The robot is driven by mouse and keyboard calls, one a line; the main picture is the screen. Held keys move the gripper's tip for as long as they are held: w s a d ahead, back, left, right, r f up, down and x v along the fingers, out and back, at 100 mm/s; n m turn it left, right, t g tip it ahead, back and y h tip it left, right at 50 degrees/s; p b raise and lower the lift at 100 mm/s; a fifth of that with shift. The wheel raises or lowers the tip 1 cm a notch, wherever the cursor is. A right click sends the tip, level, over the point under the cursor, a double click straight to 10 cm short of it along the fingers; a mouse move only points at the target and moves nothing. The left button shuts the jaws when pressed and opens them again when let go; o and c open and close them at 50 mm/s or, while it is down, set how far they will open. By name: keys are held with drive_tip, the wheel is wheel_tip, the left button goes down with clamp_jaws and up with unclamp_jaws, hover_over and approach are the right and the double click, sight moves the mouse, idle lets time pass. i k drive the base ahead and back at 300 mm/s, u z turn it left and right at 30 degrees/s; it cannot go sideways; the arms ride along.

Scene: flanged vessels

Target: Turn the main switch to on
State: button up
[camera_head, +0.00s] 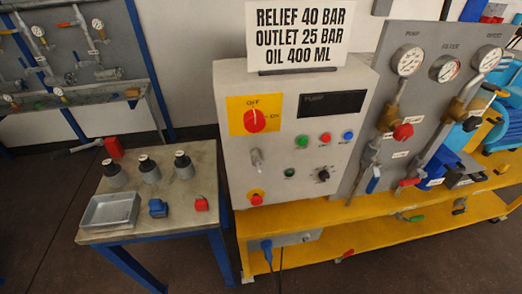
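The main switch (254,121) is a round red knob on a yellow plate (236,104) at the upper left of the grey control panel (300,150). The plate is marked OFF above the knob and ON to its right. The knob's small light mark appears to point up at OFF, though it is small in this view. The dark display (332,104) beside it looks unlit. My gripper is not in view, and nothing touches the switch.
A small table (165,222) with a tray and bottles stands left. Gauges and valves (404,131) are at right on a yellow bench (340,215).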

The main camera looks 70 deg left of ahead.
sight(253, 120)
drive_tip(key=u, duration=2.4)
